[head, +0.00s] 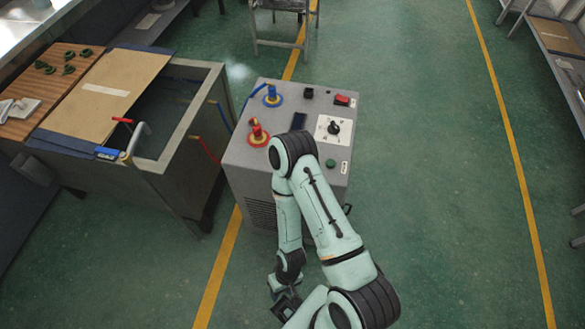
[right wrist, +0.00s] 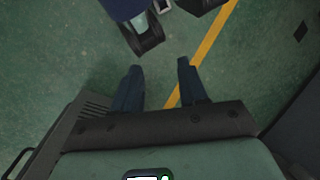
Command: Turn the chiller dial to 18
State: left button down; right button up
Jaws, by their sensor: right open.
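The chiller (head: 240,155) is a grey box on the floor in the middle of the head view. Its dial (head: 334,128) is a black knob on a white plate on the top face, towards the right side. The plate's numbers are too small to read. My right arm reaches over the chiller's near side, and its gripper (head: 286,301) hangs low in front of the chiller, away from the dial. In the right wrist view the right gripper (right wrist: 157,66) has its two fingers apart with only floor between them. The left gripper does not show.
The chiller top also carries a red valve (head: 257,133), a blue valve (head: 272,96), a red switch (head: 342,100) and a green button (head: 331,163). A grey tank (head: 180,165) stands close on the left. The green floor to the right is clear.

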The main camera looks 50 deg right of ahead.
aim_at(334, 129)
jog(key=z, duration=1.7)
